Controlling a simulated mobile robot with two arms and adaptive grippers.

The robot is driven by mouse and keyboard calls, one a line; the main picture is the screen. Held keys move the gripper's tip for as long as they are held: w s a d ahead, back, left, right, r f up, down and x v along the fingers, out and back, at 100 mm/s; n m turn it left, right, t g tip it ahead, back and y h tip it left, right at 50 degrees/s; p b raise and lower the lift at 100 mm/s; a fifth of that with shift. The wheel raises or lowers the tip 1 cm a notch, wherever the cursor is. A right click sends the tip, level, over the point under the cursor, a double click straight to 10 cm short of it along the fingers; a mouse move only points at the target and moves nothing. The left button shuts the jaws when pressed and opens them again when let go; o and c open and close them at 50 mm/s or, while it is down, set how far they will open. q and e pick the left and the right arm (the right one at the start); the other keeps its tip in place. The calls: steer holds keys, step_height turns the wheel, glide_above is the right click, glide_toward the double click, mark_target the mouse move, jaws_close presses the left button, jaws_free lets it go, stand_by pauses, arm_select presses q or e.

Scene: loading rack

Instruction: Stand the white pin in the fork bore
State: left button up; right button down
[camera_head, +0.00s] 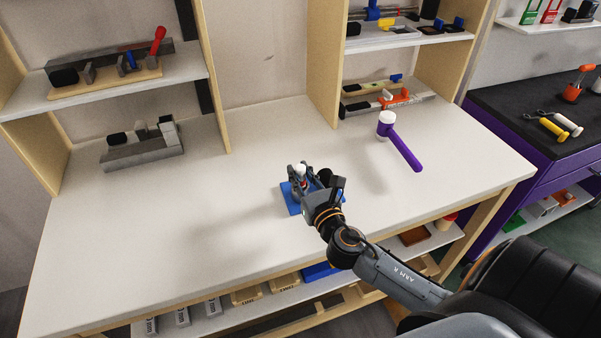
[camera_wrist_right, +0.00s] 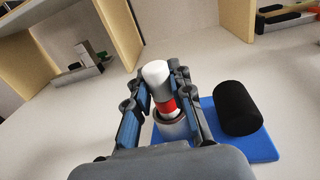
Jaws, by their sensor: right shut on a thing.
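The white pin (camera_wrist_right: 156,74), with a red band, is upright or nearly so between the fingers of my right gripper (camera_wrist_right: 160,92), which is shut on it. In the head view my right gripper (camera_head: 303,174) is over the blue plate. Below the red band is a grey round part with a pale rim (camera_wrist_right: 173,126), which looks like the bore. The pin's lower end is hidden, so I cannot tell whether it is inside the bore or just above it. My left gripper is not in view.
The blue plate (camera_head: 290,203) lies on the white bench (camera_head: 150,240). A black cylinder (camera_wrist_right: 240,107) is beside the grey part. A purple-handled mallet (camera_head: 404,148) is at the back right. Racks with tools stand at the back left and right. The bench's left and front are clear.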

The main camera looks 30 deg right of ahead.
steer(key=shift+f+b, duration=0.3)
steer(key=shift+f, duration=0.1)
stand_by(0.5)
steer(key=c, duration=1.1)
jaws_free()
steer(key=s, duration=0.4)
steer(key=s+a, duration=0.1)
steer(key=s, duration=0.3)
steer(key=s+a, duration=0.1)
steer(key=s, duration=0.3)
steer(key=shift+a, duration=0.1)
steer(key=shift+w, duration=0.1)
